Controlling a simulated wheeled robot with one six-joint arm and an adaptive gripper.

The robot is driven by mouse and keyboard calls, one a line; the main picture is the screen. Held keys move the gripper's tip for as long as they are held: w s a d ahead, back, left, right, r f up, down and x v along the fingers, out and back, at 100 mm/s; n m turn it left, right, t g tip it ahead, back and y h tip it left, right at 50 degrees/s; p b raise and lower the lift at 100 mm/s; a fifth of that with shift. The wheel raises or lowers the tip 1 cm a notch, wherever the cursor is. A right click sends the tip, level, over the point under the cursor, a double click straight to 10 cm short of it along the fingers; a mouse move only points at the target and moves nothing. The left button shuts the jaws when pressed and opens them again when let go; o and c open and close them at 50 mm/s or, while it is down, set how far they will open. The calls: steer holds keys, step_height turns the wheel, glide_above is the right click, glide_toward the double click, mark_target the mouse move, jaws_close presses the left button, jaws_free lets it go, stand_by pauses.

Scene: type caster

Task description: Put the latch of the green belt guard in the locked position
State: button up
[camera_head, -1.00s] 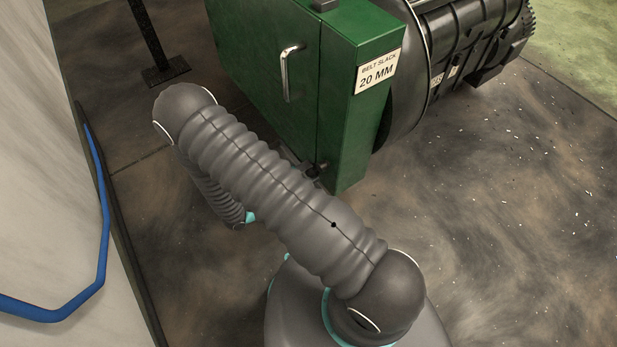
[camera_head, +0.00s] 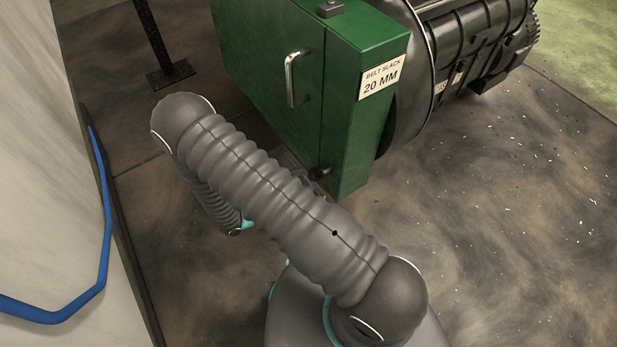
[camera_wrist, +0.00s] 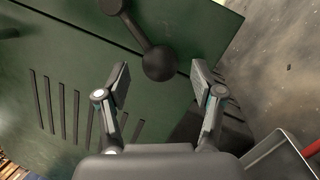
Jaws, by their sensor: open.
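The green belt guard (camera_head: 262,65) stands ahead at the top of the head view and fills much of the wrist view (camera_wrist: 60,70). Its latch is a dark lever (camera_wrist: 136,32) with a round ball knob (camera_wrist: 159,63), slanting down and right from a round pivot (camera_wrist: 112,5). The knob lies over the panel seam. In the head view the latch (camera_head: 318,173) is a small dark shape low on the guard, partly behind my arm. My gripper (camera_wrist: 160,68) is open and empty, its fingertips on either side of the knob in the picture. Contact cannot be told.
The guard has a metal handle (camera_head: 290,78), a "BELT SLACK 20 MM" label (camera_head: 382,78) and vent slots (camera_wrist: 60,105). A dark motor (camera_head: 470,45) stands behind it. A pale panel with a blue pipe (camera_head: 104,190) is at left.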

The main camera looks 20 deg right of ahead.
steer(key=v, duration=1)
steer(key=shift+a, duration=0.15)
